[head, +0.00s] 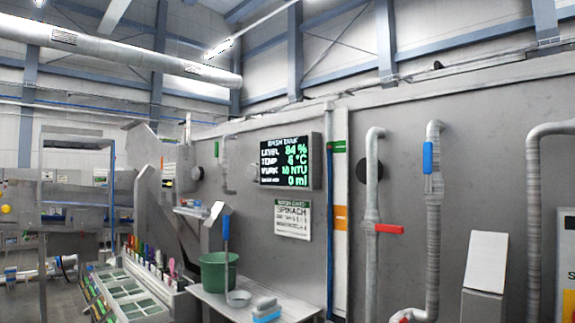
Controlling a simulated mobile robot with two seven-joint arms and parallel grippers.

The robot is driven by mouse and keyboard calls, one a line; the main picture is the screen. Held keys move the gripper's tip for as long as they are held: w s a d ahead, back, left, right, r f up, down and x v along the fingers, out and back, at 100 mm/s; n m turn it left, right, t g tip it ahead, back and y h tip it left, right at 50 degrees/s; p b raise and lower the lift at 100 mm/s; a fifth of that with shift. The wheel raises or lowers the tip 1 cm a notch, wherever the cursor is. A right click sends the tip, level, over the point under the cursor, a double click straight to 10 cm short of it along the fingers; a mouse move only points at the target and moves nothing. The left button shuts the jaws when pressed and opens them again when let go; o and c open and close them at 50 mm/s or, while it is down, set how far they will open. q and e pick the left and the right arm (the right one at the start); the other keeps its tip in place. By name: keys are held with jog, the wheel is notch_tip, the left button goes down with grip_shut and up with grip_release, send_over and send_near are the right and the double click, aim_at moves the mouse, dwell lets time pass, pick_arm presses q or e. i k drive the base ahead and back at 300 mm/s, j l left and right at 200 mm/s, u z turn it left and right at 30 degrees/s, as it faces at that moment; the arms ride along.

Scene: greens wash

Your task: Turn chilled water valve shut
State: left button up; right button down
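A blue valve lever (428,158) sits high on a lagged vertical pipe (433,240) at the right. The lever stands upright, in line with its pipe. A red valve lever (389,229) sits on the pipe to its left and lies level, across that pipe. No readable label shows which lever is for chilled water. Neither of my grippers is in view.
A steel bench (240,305) below holds a green bucket (219,270), a ladle and a blue brush. A sloped white panel (487,262) stands right of the pipes. A lit display (287,160) hangs on the wall.

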aim_at(426, 146)
jog(key=i+j+z, duration=0.1)
jog(key=z, duration=0.6)
jog(key=i+j+z, duration=0.1)
jog(key=z, duration=0.25)
jog(key=i+j+z, duration=0.2)
jog(key=j, duration=0.25)
jog(key=j+z, duration=0.25)
jog(key=j, duration=0.25)
